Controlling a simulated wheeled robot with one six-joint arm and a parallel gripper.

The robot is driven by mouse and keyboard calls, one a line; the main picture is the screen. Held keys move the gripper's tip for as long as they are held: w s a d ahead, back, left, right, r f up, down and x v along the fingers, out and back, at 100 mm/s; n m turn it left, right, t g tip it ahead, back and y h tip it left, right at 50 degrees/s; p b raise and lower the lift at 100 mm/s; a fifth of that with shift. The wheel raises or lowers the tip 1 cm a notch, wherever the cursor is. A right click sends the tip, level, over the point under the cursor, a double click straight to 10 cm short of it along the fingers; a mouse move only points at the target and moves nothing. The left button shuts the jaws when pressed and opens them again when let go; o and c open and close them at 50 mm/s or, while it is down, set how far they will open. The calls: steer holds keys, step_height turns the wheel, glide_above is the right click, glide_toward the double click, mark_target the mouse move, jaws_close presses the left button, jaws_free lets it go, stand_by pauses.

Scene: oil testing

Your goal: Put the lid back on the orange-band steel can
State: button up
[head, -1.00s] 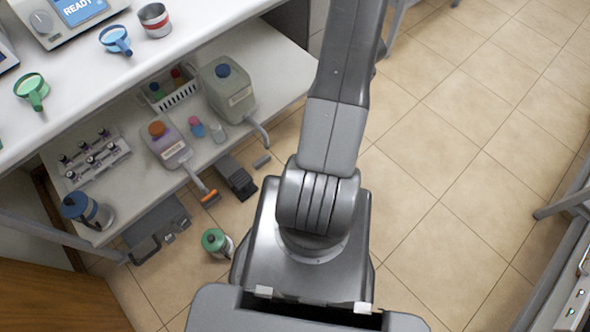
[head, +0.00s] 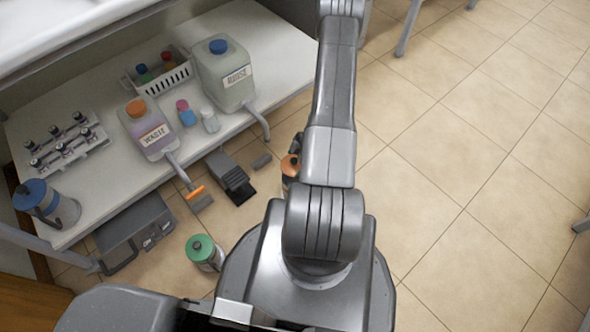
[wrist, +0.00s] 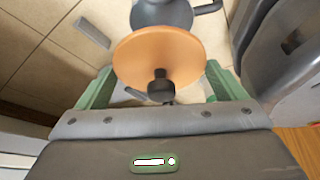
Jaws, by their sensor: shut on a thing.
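My gripper shows in the wrist view (wrist: 160,84), with a green finger on either side of an orange round lid (wrist: 160,48). It is shut on the lid, and a black knob faces the camera. Beyond the lid, at the top of the wrist view, is a grey steel can (wrist: 162,13) with a dark handle. Whether lid and can touch is hidden. In the head view an orange lid-like top (head: 290,165) with a dark knob shows beside my arm, mostly covered by it. My fingers are hidden in the head view.
A green-lidded can (head: 205,252) stands on the floor near my base. A blue-lidded can (head: 46,203), a waste jug (head: 153,133) and a rinse jug (head: 226,76) stand on the low shelf (head: 285,62). Pedals lie before it.

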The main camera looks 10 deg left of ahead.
steer(key=shift+s+a+f, duration=0.15)
steer(key=shift+s+f, duration=0.2)
steer(key=shift+f, duration=0.25)
steer(key=shift+f+b, duration=2.75)
steer(key=shift+f, duration=0.3)
steer(key=shift+r+p, duration=0.1)
steer(key=shift+p, duration=0.2)
steer(key=shift+f, duration=0.2)
steer(key=o, duration=0.7)
steer(key=shift+r+p, duration=0.1)
steer(key=shift+p, duration=0.25)
